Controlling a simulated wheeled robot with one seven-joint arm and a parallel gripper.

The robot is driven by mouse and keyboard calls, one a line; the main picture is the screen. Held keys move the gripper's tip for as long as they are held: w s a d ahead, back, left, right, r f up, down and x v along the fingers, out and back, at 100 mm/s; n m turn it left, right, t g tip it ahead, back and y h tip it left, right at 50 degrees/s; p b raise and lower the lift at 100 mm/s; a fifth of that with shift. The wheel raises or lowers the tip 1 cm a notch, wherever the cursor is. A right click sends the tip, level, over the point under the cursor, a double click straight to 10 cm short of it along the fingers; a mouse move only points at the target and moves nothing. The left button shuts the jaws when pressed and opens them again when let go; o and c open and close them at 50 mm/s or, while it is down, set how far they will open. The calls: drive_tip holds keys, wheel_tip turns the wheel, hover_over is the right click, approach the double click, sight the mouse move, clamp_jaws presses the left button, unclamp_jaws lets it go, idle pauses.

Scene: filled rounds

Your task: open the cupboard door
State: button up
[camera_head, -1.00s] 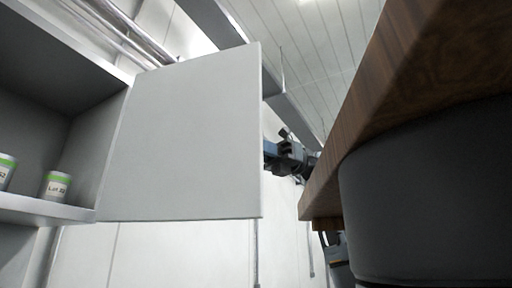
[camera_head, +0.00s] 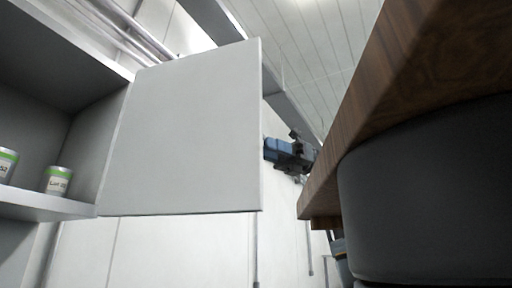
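The cupboard door (camera_head: 182,135) is a flat light grey panel. It stands swung open, hinged at its left edge on the cupboard (camera_head: 98,150), so the inside of the cupboard shows. My gripper (camera_head: 276,150) shows only in part, as a dark and blue shape just right of the door's free edge. The door may hide its fingertips, so I cannot tell whether it is open or shut, or whether it touches the door.
Two cans with green bands stand on the cupboard shelf (camera_head: 40,207): one labelled can (camera_head: 57,182) and one at the left edge (camera_head: 6,165). A wooden slab (camera_head: 375,110) and a dark rounded body fill the right side close by.

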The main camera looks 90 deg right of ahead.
drive_tip(key=shift+v, duration=1.45)
